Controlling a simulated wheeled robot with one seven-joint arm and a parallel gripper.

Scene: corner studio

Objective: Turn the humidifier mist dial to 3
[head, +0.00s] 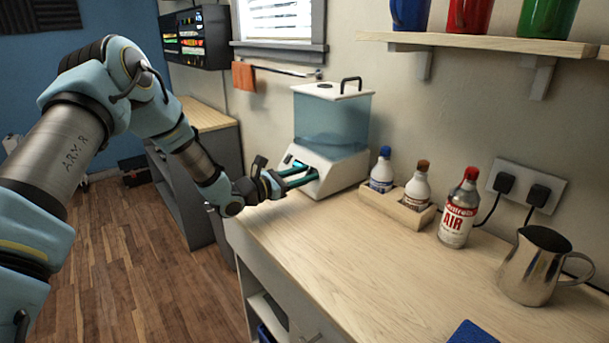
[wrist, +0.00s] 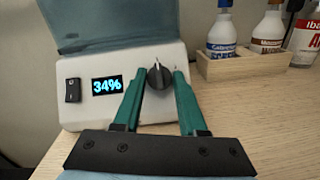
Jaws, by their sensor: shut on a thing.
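The humidifier (head: 325,168) stands at the back of the wooden counter, with a translucent blue tank on a white base. In the wrist view its sloped front panel (wrist: 100,117) carries the black mist dial (wrist: 158,78), a display (wrist: 107,85) reading 34% and a black rocker switch (wrist: 72,90). The dial's white pointer line is towards the top. Its scale figures are too small or hidden to read. My gripper (head: 307,176) reaches the panel from the left in the head view. Its two teal fingers are shut on the dial, one on each side.
Right of the humidifier is a wooden caddy (head: 405,208) with two bottles, then an air can (head: 459,210) and a metal pitcher (head: 537,268). A plugged-in wall socket (head: 548,186) is behind. The counter's front middle (head: 360,270) is clear. A shelf with cups (head: 480,42) hangs above.

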